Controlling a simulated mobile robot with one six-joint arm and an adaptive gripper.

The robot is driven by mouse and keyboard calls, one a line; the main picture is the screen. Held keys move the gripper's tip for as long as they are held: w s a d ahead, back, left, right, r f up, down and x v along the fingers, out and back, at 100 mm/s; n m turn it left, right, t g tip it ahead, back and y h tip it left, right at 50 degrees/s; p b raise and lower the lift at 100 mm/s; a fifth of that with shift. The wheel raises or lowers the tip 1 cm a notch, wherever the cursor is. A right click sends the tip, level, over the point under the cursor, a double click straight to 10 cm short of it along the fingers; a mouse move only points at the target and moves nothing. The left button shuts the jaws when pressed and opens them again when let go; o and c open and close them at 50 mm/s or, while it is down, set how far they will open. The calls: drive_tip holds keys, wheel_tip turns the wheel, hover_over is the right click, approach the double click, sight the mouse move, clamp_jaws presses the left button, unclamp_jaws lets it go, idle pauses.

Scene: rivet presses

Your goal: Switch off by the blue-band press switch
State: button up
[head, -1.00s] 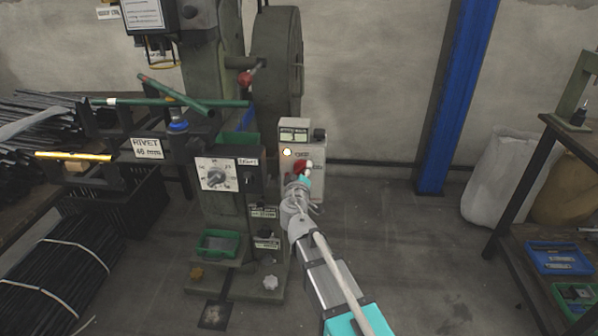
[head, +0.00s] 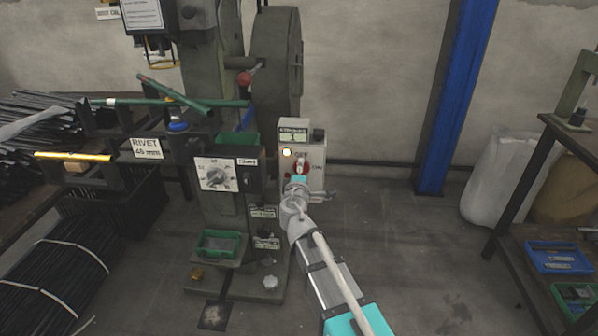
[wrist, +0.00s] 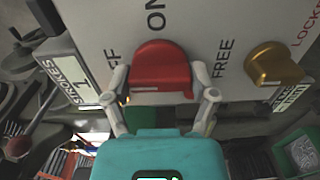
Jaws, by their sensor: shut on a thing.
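The grey switch box (head: 316,178) stands beside the press with a blue band (head: 178,126). Its red rotary knob (head: 302,169) sits below a lit lamp (head: 287,153), with OFF and ON lettering around it. In the wrist view the red knob (wrist: 160,66) fills the space between my fingers and has a white mark at its lower edge. My gripper (wrist: 159,82) is shut on this knob, one finger at each side. In the head view my gripper (head: 299,184) reaches the box front from below and covers part of it. Exactly which label the knob points to is unclear.
A brass knob (wrist: 272,66) between FREE and LOCKED lettering is close right of my fingers in the wrist view. The press's dial panel (head: 217,174) is just left of the box. A blue column (head: 455,100) stands right, with open floor before it.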

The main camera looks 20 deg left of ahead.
drive_tip(key=shift+a, duration=0.1)
idle(0.4)
drive_tip(key=o, duration=1)
drive_tip(key=v, duration=1.2)
drive_tip(key=shift+f, duration=0.1)
